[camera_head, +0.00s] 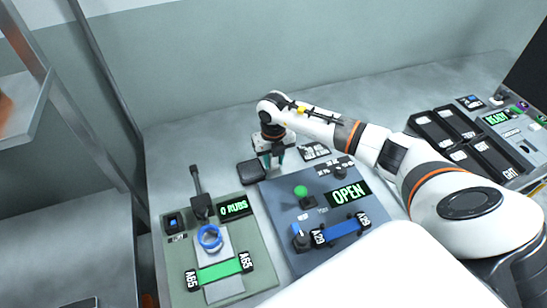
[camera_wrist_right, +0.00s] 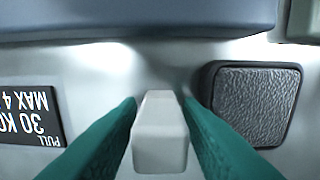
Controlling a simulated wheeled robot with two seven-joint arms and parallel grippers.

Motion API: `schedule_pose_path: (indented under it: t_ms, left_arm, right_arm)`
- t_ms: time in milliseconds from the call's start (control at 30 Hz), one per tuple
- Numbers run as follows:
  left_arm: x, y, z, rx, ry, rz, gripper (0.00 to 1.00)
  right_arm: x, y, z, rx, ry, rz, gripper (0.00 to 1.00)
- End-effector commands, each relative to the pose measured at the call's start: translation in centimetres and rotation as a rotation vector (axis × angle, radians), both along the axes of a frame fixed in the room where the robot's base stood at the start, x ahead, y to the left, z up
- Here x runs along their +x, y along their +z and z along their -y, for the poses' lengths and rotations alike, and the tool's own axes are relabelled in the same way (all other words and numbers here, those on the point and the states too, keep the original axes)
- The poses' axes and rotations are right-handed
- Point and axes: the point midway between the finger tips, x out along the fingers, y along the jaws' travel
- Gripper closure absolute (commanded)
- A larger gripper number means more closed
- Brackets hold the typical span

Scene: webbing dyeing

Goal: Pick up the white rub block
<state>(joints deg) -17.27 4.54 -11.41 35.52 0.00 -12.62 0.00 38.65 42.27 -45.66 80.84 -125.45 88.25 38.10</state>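The white rub block (camera_wrist_right: 160,132) sits between the two green fingers of my right gripper (camera_wrist_right: 161,104) in the right wrist view. The fingers flank it closely on both sides; I cannot tell whether they press on it or stand slightly apart. In the head view my right gripper (camera_head: 273,160) points down at the grey bench, behind the blue-grey panel, with its green fingertips low near the surface. The block is mostly hidden by the gripper there. My left gripper is not in view.
A dark textured pad (camera_head: 251,172) lies just left of the gripper and also shows in the wrist view (camera_wrist_right: 254,103). A black label (camera_head: 314,151) is at right. The blue-grey panel (camera_head: 283,210) and green panel (camera_head: 176,260) lie in front. Open bench lies behind.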

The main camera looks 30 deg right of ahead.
Motion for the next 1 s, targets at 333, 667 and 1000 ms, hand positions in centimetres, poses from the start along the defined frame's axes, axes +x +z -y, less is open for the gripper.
schedule_pose_path:
  t_ms: [333, 667, 1000]
  left_arm:
    - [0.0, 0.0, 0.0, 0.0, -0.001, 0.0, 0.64]
    - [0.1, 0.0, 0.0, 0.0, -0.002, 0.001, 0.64]
    - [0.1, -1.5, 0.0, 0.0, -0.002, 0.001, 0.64]
  right_arm:
    - [0.0, -0.2, 0.0, 0.0, 0.001, 0.002, 0.82]
    - [0.1, -0.1, 0.0, 0.0, 0.001, 0.003, 1.0]
    - [0.2, 4.6, 0.1, -0.002, 0.002, 0.008, 1.0]
